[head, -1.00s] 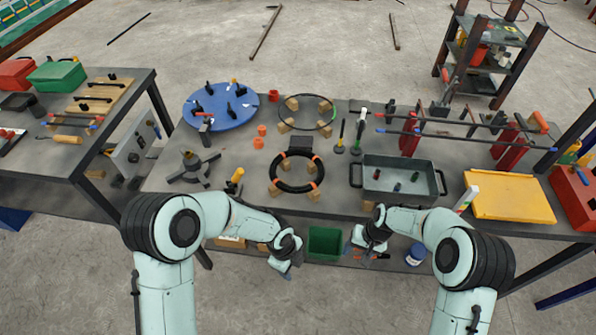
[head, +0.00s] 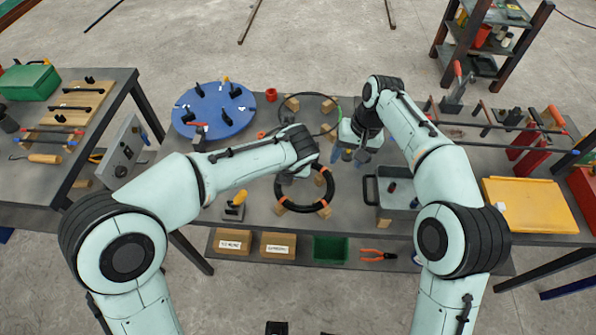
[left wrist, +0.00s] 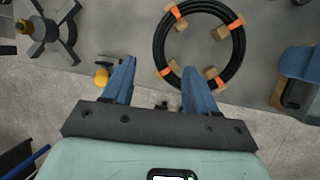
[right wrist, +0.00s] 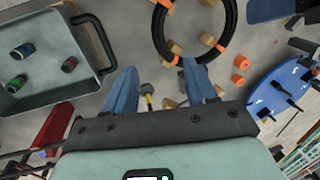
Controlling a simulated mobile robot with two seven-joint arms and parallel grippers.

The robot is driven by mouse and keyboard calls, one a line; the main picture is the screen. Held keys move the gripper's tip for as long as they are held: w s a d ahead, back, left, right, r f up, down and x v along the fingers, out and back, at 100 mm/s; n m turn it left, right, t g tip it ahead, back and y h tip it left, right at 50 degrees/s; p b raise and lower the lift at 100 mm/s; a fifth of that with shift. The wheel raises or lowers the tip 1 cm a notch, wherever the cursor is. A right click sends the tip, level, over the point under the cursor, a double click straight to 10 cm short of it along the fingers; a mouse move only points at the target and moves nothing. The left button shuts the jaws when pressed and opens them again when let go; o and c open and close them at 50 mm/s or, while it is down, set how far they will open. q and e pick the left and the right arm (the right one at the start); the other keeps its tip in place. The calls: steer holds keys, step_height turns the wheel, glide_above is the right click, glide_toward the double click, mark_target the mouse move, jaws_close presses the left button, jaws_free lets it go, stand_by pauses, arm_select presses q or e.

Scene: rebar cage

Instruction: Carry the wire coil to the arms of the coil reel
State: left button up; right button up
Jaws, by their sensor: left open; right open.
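The wire coil (head: 329,187) is a black ring with orange ties, lying on small wooden blocks on the table. It shows in the left wrist view (left wrist: 160,45) and right wrist view (right wrist: 231,20). The coil reel (left wrist: 45,32), a dark grey cross-shaped stand, is at the upper left of the left wrist view; my left arm hides it in the head view. My left gripper (left wrist: 157,68) is open and empty over the coil's left side. My right gripper (head: 348,157) is open and empty, above the table just behind and right of the coil; its fingers show in its wrist view (right wrist: 158,68).
A blue disc (head: 215,108) with black clamps is at the back left. A thinner ring (head: 337,103) on blocks lies behind the coil. A grey tray (head: 398,220) stands right of it, partly behind my right arm. A green bin (head: 330,248) is on the lower shelf.

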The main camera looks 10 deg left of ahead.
mark_target(332, 187)
arm_select(q)
steer(key=x, duration=1.3)
steer(key=shift+s+f, duration=0.1)
arm_select(e)
steer(key=f, duration=0.4)
steer(key=a+f, duration=0.1)
steer(key=f, duration=0.3)
steer(key=a+f, duration=0.1)
steer(key=f, duration=0.4)
steer(key=shift+s+a, duration=0.2)
steer(key=shift+s, duration=0.05)
arm_select(q)
jaws_close()
arm_select(e)
jaws_close()
steer(key=shift+r, duration=0.1)
